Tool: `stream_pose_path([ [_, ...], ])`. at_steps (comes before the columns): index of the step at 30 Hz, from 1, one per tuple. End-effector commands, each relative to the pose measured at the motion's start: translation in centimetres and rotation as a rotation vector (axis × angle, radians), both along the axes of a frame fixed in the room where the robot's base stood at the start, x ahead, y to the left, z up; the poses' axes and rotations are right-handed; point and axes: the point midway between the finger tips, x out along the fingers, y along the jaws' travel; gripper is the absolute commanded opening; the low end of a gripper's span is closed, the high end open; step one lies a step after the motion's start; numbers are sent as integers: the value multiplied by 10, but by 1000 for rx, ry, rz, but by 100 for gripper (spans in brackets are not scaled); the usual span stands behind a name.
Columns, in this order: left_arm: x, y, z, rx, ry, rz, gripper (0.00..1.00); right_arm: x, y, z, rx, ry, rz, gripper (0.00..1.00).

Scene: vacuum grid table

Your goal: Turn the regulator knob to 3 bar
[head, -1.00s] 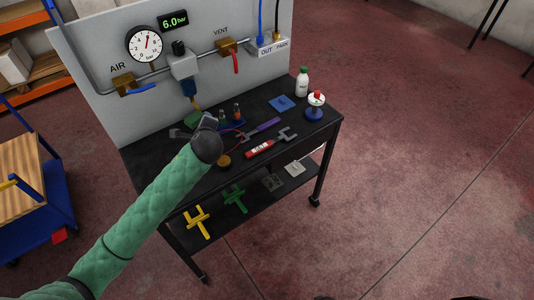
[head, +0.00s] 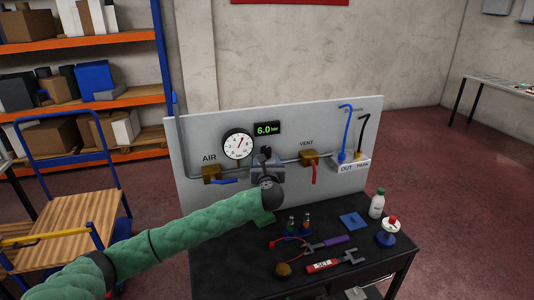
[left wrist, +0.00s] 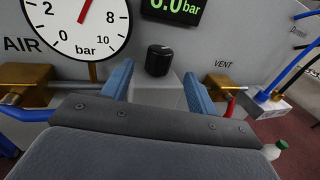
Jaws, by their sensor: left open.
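The black regulator knob (left wrist: 159,60) stands on top of the grey regulator body (left wrist: 157,92) on the panel. In the head view the knob (head: 266,150) shows just above my left wrist. My left gripper (left wrist: 158,85) is open, its two blue fingers apart on either side of the regulator body, with the knob beyond and between them; I see no contact with the knob. In the head view the gripper is mostly hidden behind my wrist. My right gripper is not in view.
The AIR valve (head: 212,174) with a blue lever is left of the regulator. The VENT valve (head: 309,158) with a red lever is right. The black table (head: 225,275) below holds tools, a white bottle (head: 377,203) and small parts.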

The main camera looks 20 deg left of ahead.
Motion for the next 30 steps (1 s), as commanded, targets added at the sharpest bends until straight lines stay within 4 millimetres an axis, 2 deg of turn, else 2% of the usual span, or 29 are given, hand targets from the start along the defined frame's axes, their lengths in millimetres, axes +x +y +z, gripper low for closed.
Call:
stream_pose_path([
  [3, 17, 6, 6, 0, 0, 2, 59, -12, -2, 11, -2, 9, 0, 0],
  [12, 53, 19, 3, -3, 1, 2, 59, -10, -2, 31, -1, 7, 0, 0],
  [18, 62, 21, 1, -3, 1, 1, 59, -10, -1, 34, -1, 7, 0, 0],
  [25, 62, 22, 0, -3, 1, 1, 59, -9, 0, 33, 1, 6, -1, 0],
  [26, 62, 22, 0, -3, 1, 1, 55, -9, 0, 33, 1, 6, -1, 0],
  [30, 62, 22, 0, -3, 1, 1, 27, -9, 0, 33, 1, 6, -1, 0],
])
